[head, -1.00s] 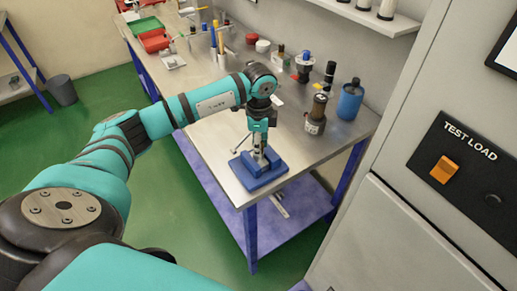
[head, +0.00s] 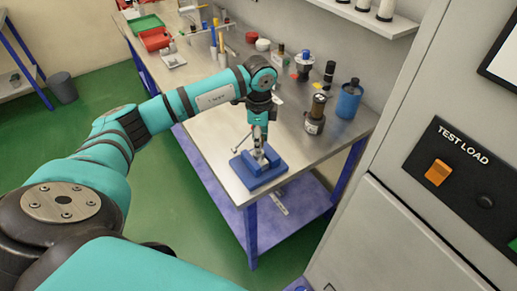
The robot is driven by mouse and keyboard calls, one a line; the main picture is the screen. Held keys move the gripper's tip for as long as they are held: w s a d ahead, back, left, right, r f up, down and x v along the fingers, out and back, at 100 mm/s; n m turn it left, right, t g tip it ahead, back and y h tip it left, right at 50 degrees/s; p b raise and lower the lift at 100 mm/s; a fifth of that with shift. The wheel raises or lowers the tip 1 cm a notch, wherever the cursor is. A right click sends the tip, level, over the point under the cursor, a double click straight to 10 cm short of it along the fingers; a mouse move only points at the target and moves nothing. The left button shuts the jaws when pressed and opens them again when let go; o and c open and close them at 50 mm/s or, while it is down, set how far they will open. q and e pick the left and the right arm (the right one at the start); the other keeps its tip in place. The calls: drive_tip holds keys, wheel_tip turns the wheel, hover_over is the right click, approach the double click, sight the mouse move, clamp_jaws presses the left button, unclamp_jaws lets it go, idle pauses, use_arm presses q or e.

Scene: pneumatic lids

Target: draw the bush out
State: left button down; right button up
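A blue vise-like block (head: 262,181) stands on the near corner of the steel bench, with a thin metal bar sticking out to its left. My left gripper (head: 258,150) points down over the middle of this block, its fingers around or right beside a small grey metal part in it. The fingers and the part are too small to tell apart, so I cannot see whether the fingers are closed on it. I cannot make out the bush for certain. My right gripper is not in view.
On the bench (head: 222,140), a dark brown bottle (head: 316,113) and a blue canister (head: 348,100) stand right of the block. Pens, a red bin (head: 155,40) and a green tray (head: 146,23) are farther back. A grey cabinet (head: 420,210) stands close on the right.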

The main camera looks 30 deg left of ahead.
use_arm(q)
drive_tip(key=shift+r, duration=0.1)
drive_tip(key=shift+r+p, duration=1.85)
drive_tip(key=shift+r, duration=0.6)
drive_tip(key=shift+f, duration=0.1)
